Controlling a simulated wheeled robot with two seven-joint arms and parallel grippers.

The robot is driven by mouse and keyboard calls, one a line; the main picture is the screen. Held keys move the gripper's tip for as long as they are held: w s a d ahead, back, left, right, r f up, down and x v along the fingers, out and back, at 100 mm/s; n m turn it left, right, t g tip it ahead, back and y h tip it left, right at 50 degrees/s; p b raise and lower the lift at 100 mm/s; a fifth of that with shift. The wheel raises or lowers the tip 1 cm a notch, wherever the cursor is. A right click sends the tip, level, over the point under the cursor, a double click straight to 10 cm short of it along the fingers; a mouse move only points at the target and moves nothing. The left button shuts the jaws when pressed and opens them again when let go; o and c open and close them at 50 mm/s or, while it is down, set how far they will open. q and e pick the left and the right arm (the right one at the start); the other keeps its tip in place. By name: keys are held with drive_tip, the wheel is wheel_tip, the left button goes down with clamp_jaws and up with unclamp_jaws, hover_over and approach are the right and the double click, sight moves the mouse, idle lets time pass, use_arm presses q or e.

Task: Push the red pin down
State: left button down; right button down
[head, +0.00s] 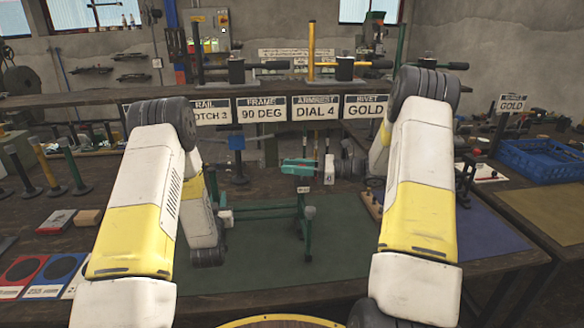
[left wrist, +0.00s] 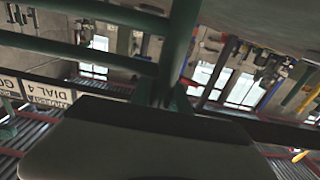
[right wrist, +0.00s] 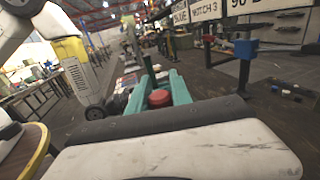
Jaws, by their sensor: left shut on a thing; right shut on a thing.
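Close green bars of that frame fill the upper left wrist view (left wrist: 178,45). The pin cannot be made out in the head view.
A shelf with signs (head: 261,110) crosses behind the work area. A blue-topped post (head: 236,143) stands behind the frame. A blue crate (head: 541,158) is at the right. Coloured pads (head: 57,268) lie at the left. The front of the green mat (head: 260,265) is clear.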

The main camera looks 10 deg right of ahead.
drive_tip(key=shift+d+f, duration=0.1)
idle(0.7)
drive_tip(key=shift+f, duration=1)
drive_tip(key=c, duration=1.1)
unclamp_jaws()
drive_tip(key=shift+c, duration=0.2)
drive_tip(key=v, duration=1.2)
